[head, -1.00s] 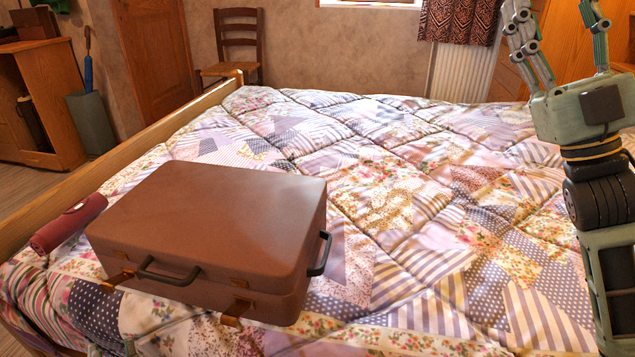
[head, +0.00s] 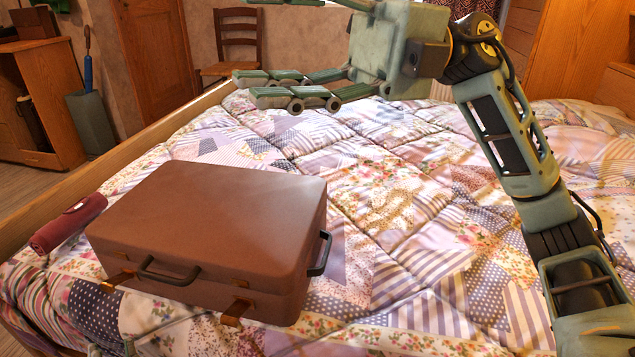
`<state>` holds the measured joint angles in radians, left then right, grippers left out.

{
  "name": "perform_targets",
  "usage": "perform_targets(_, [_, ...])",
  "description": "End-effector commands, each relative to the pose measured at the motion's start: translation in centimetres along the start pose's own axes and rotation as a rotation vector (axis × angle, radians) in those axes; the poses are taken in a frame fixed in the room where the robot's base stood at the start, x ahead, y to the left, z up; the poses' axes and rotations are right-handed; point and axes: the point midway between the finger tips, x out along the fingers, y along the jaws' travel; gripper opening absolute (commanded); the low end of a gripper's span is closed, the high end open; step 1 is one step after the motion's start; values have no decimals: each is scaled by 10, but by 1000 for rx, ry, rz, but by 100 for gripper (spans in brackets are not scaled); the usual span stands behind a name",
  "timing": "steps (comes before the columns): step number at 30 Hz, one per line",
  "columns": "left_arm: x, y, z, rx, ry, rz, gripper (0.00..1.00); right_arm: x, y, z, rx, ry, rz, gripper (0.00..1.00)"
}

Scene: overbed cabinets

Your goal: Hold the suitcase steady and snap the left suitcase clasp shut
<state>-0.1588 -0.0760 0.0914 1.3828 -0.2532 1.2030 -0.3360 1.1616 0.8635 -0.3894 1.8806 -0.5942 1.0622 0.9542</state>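The brown suitcase (head: 215,215) lies flat on the bed with its lid down. Its handle (head: 165,273) is on the front side. The left clasp (head: 117,280) juts outward from the front, left of the handle. The right clasp (head: 236,312) also juts outward. My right gripper (head: 245,45), on the arm from the right, is open and empty, beyond and above the suitcase. Its fingers point left; the upper one is cut by the top edge. Only small greenish parts of my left gripper (head: 128,348) show at the bottom edge, near the front of the suitcase.
The patchwork quilt (head: 400,210) is clear right of the suitcase. A rolled dark red item (head: 68,224) lies left of it, by the wooden bed rail (head: 115,147). A second dark handle (head: 320,254) sticks out on the suitcase's right side. A chair (head: 238,45) stands behind the bed.

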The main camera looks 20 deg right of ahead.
Motion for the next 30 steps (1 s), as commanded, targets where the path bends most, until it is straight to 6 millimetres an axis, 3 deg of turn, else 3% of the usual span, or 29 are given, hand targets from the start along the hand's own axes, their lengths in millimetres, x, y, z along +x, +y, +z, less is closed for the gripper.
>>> perform_targets(2, [0,0,0,0,0,0,31,14,-38,10,53,-7,-185,47])
perform_targets(5, [0,0,0,0,0,0,31,18,-89,25,135,-51,-427,47])
perform_targets(9, [0,0,0,0,0,0,31,-3,-153,48,252,-175,-760,47])
perform_targets(12, [0,0,0,0,0,0,31,-32,-185,64,329,-296,-965,47])
perform_targets(18, [0,0,0,0,0,0,31,-87,-213,81,433,-516,-1232,47])
perform_targets(21, [0,0,0,0,0,0,31,-103,-218,85,459,-579,-1292,47])
perform_targets(30, [0,0,0,0,0,0,31,-106,-250,89,473,-605,-1321,47])
